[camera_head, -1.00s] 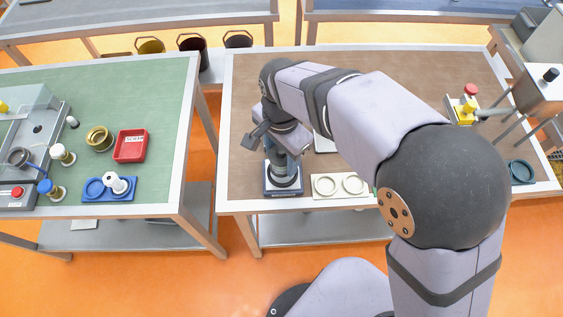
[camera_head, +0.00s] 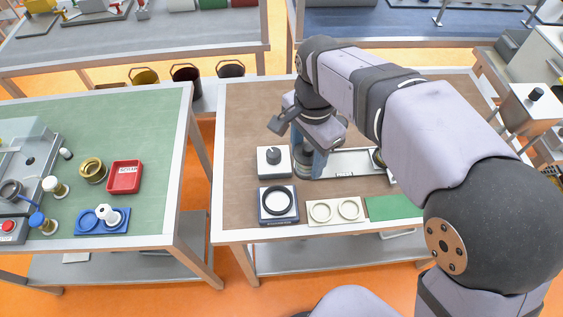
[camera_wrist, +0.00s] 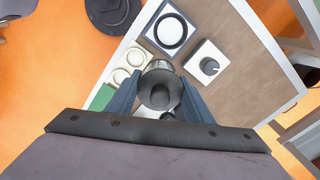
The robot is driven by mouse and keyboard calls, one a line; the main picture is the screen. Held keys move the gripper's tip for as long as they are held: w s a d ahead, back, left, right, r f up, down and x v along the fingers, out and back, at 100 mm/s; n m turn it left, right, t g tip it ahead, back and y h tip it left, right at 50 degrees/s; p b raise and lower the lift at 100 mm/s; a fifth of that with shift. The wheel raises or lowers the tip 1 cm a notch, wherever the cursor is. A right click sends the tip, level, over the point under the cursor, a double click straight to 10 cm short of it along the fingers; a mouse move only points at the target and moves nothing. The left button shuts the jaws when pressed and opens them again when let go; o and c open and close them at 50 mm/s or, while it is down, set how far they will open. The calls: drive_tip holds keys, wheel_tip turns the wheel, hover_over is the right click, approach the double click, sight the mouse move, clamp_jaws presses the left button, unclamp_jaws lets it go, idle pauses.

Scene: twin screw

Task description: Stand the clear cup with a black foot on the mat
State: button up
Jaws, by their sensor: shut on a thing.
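My gripper (camera_head: 316,160) is shut on a round piece (camera_wrist: 160,92). In the wrist view the piece sits between the blue fingers, with a dark grey disc and knob towards the camera and a paler, glassy rim beyond. It looks like the clear cup with its black foot, but I cannot tell its tilt for sure. In the head view the fingers mostly hide it, above the left end of a grey tray. A flat green rectangle (camera_head: 394,207), probably the mat, lies at the bench's front edge, right of and nearer than my gripper. Part of it shows in the wrist view (camera_wrist: 102,97).
A navy square holder with a black ring (camera_head: 278,204) and a cream plate with two rings (camera_head: 335,210) stand left of the green rectangle. A white block with a black knob (camera_head: 273,160) is close left of my gripper. The grey tray (camera_head: 358,160) extends right.

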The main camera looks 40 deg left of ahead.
drive_tip(key=w+d+m+p, duration=0.2)
drive_tip(key=w+d, duration=0.3)
drive_tip(key=d, duration=0.2)
drive_tip(key=w+d+m+p, duration=0.2)
drive_tip(key=w+d+m, duration=0.15)
drive_tip(key=d, duration=0.45)
drive_tip(key=w+d+f+n, duration=0.2)
drive_tip(key=d+f+n, duration=0.1)
drive_tip(key=f, duration=0.5)
drive_tip(key=shift+d, duration=0.25)
drive_tip(key=shift+w+f, duration=0.1)
drive_tip(key=shift+f, duration=0.05)
drive_tip(key=shift+f+b, duration=2)
drive_tip(key=shift+f, duration=0.25)
